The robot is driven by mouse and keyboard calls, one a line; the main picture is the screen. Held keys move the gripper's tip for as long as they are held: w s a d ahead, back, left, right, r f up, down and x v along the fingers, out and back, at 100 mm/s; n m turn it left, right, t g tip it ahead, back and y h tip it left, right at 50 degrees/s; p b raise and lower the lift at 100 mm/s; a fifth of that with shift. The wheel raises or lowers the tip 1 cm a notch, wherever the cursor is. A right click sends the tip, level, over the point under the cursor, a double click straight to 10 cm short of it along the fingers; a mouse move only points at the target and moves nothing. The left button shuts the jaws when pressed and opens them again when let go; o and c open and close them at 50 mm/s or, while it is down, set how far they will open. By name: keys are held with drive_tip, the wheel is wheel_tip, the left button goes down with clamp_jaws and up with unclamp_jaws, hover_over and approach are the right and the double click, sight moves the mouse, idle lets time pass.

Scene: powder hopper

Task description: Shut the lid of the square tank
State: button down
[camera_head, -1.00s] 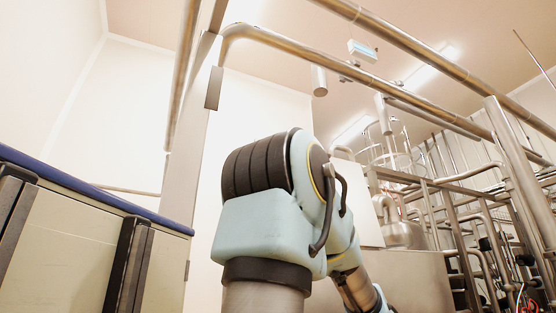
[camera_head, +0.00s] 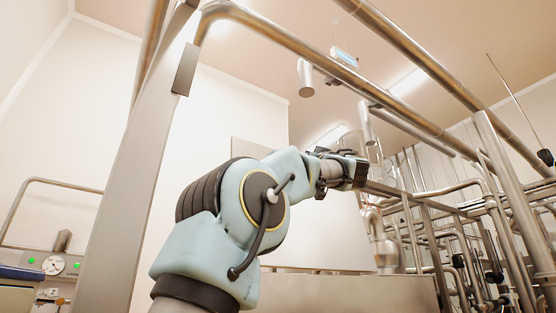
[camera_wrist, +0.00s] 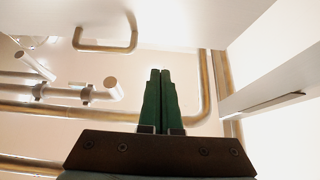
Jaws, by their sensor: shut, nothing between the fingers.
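The square tank (camera_head: 360,291) is a steel box at the bottom centre of the head view, partly hidden behind my arm. A large pale flat panel (camera_head: 328,235), which looks like its lid, stands upright above the tank's back edge, so the lid looks open. My arm crosses in front of the panel's left and upper part. My gripper (camera_wrist: 160,75) shows in the wrist view with its two green fingers shut together and empty. In the head view my wrist is near the panel's upper right; whether it touches cannot be told.
Steel pipes (camera_head: 310,50) run overhead, and a steel post (camera_head: 140,165) rises left of my arm. A dense pipe frame (camera_head: 440,225) stands to the right. A control panel (camera_head: 55,263) with green lights is at the lower left. Pipes (camera_wrist: 100,88) also cross the wrist view.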

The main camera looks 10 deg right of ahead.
drive_tip(key=w+f+p+x, duration=0.1)
drive_tip(key=p+x, duration=0.5)
drive_tip(key=x, duration=0.6)
drive_tip(key=shift+w+a+f, duration=0.3)
drive_tip(key=shift+a+f, duration=0.05)
drive_tip(key=shift+f, duration=0.25)
drive_tip(key=shift+w+a, duration=0.1)
